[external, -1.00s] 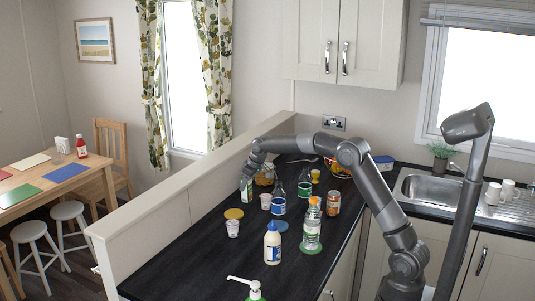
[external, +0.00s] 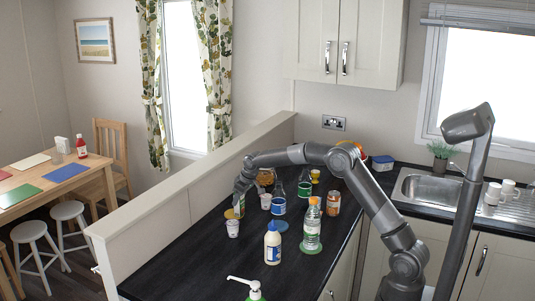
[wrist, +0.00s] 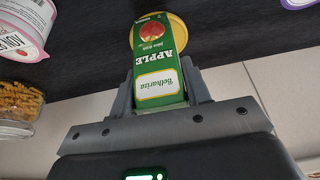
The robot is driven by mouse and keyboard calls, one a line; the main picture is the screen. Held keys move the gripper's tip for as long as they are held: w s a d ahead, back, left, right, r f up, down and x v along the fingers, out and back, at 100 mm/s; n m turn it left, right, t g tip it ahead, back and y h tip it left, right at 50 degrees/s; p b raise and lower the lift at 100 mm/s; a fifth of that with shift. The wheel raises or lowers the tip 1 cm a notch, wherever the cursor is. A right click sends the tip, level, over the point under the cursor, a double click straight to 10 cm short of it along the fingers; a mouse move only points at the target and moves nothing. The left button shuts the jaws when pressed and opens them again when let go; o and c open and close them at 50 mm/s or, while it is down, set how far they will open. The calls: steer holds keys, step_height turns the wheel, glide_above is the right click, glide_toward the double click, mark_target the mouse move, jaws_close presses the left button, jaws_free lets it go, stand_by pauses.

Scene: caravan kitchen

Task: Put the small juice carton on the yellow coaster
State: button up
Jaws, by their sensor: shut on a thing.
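My gripper (external: 240,196) is shut on the small juice carton. In the wrist view, the green apple juice carton (wrist: 160,62) sits between the two fingers (wrist: 158,95). The yellow coaster (external: 229,214) lies on the dark worktop near the low wall. The gripper and carton are above or at its right edge and partly hide it. In the wrist view the coaster (wrist: 178,24) shows just beyond the carton's far end. I cannot tell whether the carton touches it.
A small white pot (external: 233,229) stands just in front of the coaster, and another pot (external: 265,201) stands to the right. The low wall (external: 175,190) borders the left.

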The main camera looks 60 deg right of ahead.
steer(key=o, duration=1.1)
steer(key=v, duration=1.2)
steer(key=s+a+r, duration=0.5)
steer(key=s+r, duration=0.1)
steer(key=s, duration=0.4)
steer(key=s+a+r, duration=0.2)
steer(key=s+a, duration=0.2)
steer(key=s, duration=0.9)
steer(key=shift+t, duration=0.5)
steer(key=s+a+f, duration=0.1)
steer(key=s+f, duration=0.1)
steer(key=s, duration=0.5)
steer(key=s+a+f, duration=0.1)
steer(key=s+f, duration=0.2)
steer(key=s, duration=0.5)
steer(key=s+a+f, duration=0.1)
steer(key=s+f, duration=0.1)
steer(key=s, duration=0.6)
steer(key=shift+s+f, duration=0.2)
steer(key=shift+f, duration=0.2)
